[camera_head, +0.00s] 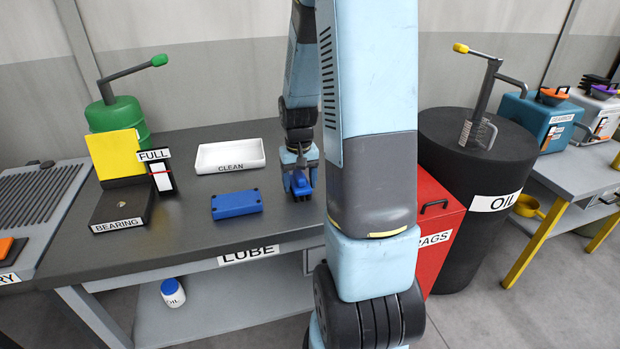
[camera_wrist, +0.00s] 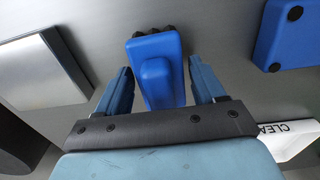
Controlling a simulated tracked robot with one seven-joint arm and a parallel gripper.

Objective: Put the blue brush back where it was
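The blue brush (camera_wrist: 156,82) is a small blue block with black knobs or bristles along one end. In the wrist view it lies between the two fingers of my gripper (camera_wrist: 160,66), with a narrow gap visible on each side. In the head view, the brush (camera_head: 300,183) is on the dark bench top, directly under my gripper (camera_head: 298,176). The fingers are open around the brush. Whether they touch it is too small to tell in the head view.
On the dark bench (camera_head: 190,240), a blue block with black dots (camera_head: 237,205) and the white CLEAN tray (camera_head: 230,155) are left of my gripper. The BEARING box (camera_head: 122,206) is farther left. A silver box (camera_wrist: 42,72) shows in the wrist view. The OIL drum (camera_head: 455,190) stands right.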

